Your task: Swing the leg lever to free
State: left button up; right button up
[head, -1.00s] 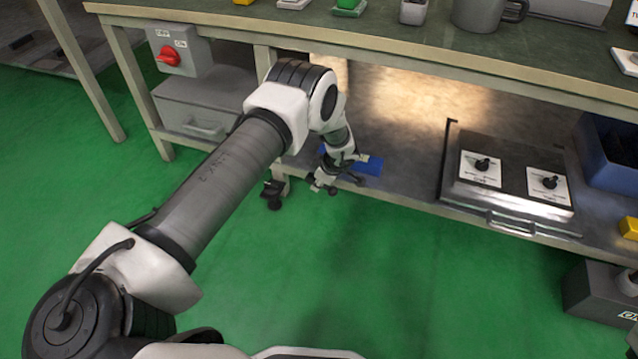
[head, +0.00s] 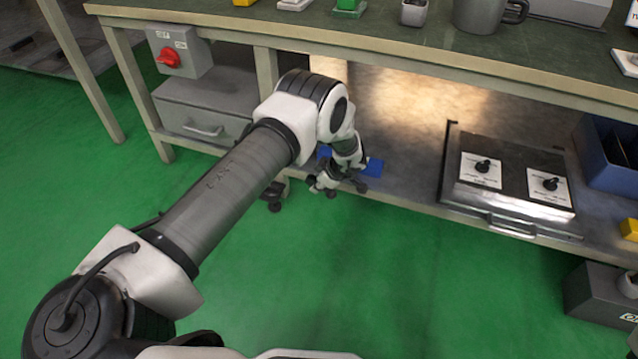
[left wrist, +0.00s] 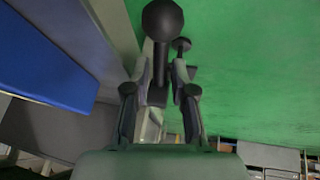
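My left gripper (head: 325,178) reaches down in front of the lower shelf edge, near the bench leg, in the head view. In the left wrist view its two fingers (left wrist: 160,75) stand apart on either side of a dark lever rod with a black ball knob (left wrist: 163,20). A second, smaller dark knob or foot (left wrist: 181,43) shows just behind it. I cannot tell whether the fingers touch the rod. A black fitting (head: 273,193) sits at the bench leg's foot. My right gripper is not in view.
A blue item (head: 374,167) lies on the lower shelf beside the gripper. A metal hot plate with two knobs (head: 510,180) stands farther right. A grey drawer box (head: 205,110) and a red-knob switch box (head: 180,52) are at left.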

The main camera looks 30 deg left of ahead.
pick_arm(q)
jog(key=w+v, duration=0.1)
jog(key=v, duration=1.1)
jog(key=shift+s, duration=0.45)
